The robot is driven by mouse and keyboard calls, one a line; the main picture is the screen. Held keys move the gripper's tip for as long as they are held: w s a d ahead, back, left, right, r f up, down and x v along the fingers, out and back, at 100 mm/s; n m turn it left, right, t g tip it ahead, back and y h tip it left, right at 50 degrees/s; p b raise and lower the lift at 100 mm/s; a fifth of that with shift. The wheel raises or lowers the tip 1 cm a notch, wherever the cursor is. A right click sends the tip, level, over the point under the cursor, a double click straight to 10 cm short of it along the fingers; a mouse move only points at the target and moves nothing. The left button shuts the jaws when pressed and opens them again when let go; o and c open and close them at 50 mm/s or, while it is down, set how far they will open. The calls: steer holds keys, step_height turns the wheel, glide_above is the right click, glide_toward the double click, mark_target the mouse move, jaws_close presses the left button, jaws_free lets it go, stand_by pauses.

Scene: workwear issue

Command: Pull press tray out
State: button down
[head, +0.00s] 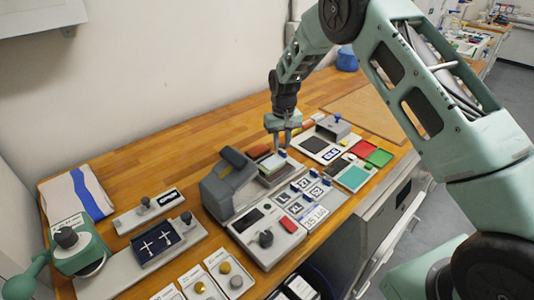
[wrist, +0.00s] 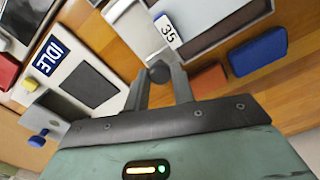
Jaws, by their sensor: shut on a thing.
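In the head view, my fingers hide the knob.
A control panel with a red button (head: 288,224) stands in front of the press.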

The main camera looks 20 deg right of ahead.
steer(key=shift+w+d, duration=0.35)
steer(key=shift+d, duration=0.35)
steer(key=c, duration=1.2)
jaws_free()
steer(key=shift+o, duration=0.2)
steer(key=shift+r, duration=0.1)
step_height(320, 180, up, 17)
steer(key=b, duration=0.3)
steer(key=shift+r+b, duration=0.15)
steer(key=shift+b, duration=0.15)
